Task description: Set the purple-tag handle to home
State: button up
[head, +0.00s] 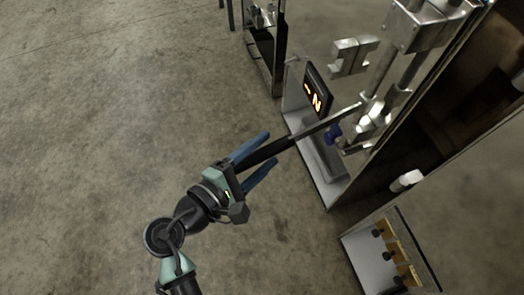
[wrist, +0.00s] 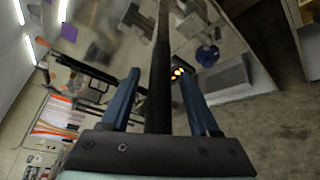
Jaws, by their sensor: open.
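A long lever handle (head: 318,128) with a black grip (head: 268,151) sticks out to the lower left from steel trailer hardware. A blue-purple piece (head: 333,133) shows beside the lever near its mount; I cannot tell for certain that it is the tag. My gripper (head: 271,148) is open, its two blue fingers on either side of the black grip. In the wrist view the dark handle (wrist: 160,60) runs between the fingers (wrist: 158,72), with visible gaps on both sides. The blue-purple piece (wrist: 207,55) shows there to the right.
A dark display (head: 318,90) with orange characters stands behind the lever on a grey base (head: 322,160). Vertical steel rods (head: 385,70) and a dark trailer opening lie to the right. A panel with several yellowish blocks (head: 398,255) is at lower right. The concrete floor at left is clear.

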grip_shut()
dwell(0.3)
dwell(1.1)
